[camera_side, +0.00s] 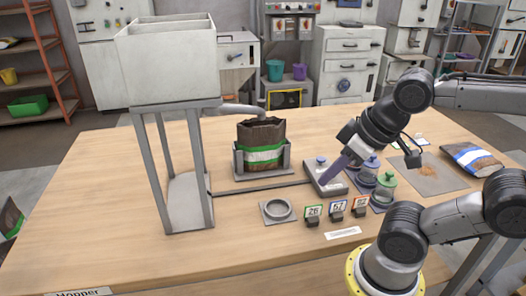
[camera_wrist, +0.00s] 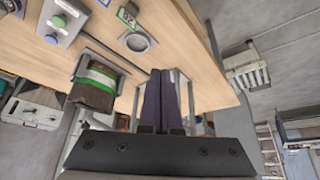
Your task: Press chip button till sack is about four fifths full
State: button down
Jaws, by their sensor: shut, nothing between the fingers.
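The sack (camera_side: 262,155), brown with a green and white band, stands upright and open-topped in a grey holder (camera_side: 238,165) below the spout; it also shows in the wrist view (camera_wrist: 95,88). Its fill level cannot be made out. The grey button box (camera_side: 338,187) sits right of the sack, with a round button (camera_side: 320,160) on top. My gripper (camera_side: 324,182) is shut and empty, its purple fingers slanting down over the box. Contact with a button cannot be told. The shut fingers (camera_wrist: 170,75) also show in the wrist view.
The white hopper (camera_side: 165,60) stands on a grey frame at left. Lidded jars (camera_side: 384,190) are close right of the box. A ring dish (camera_side: 278,210) and several numbered tags (camera_side: 337,209) lie in front. A filled bag (camera_side: 470,158) lies at right.

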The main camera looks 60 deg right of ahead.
dwell(0.4)
jog(key=w+d+r+m+g+h, duration=0.1)
jog(key=w+d+r+m+g, duration=0.25)
jog(key=w+d+r, duration=0.65)
jog(key=w+d+f+m+g, duration=0.1)
jog(key=d+f, duration=0.2)
jog(key=d, duration=0.3)
jog(key=w+d+f+m+g, duration=0.1)
jog(key=d+f+m, duration=0.1)
jog(key=d+f, duration=0.2)
jog(key=w+d+f+m+g+y, duration=0.1)
jog(key=d+f, duration=0.3)
jog(key=d, duration=0.6)
jog(key=shift+w+f+m, duration=0.15)
jog(key=shift+f+m, duration=0.05)
jog(key=shift+m, duration=0.55)
jog(key=shift+d, duration=0.1)
